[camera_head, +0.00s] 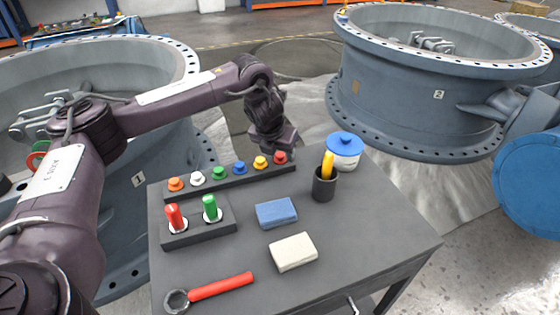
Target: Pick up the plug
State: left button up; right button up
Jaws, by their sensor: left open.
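A long dark rack (240,183) at the table's back edge holds a row of small coloured plugs: orange (176,184), white (197,178), green (218,172), blue (240,167), yellow (260,162) and red (280,157). Which one is meant cannot be told. In front, a dark block (205,234) holds upright red (173,216) and green (210,207) pegs in white collars. My left gripper (281,147) points down just behind and above the rack's right end, close to the red plug. It is open; nothing shows in it. Its fingertips are small and dark. My right gripper is out of view.
On the dark table (355,240) are a blue block (276,213), a cream block (293,252), a red-handled ring wrench (222,286), a black cup (324,185) with a yellow item, and a blue-lidded white jar (344,147). Large valve bodies (400,110) stand behind. The table's right front is clear.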

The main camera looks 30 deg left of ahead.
pick_arm(q)
jog(key=shift+f, duration=0.2)
jog(key=shift+r, duration=0.1)
jog(key=c, duration=0.9)
jog(key=shift+o, duration=0.2)
jog(key=shift+r, duration=0.1)
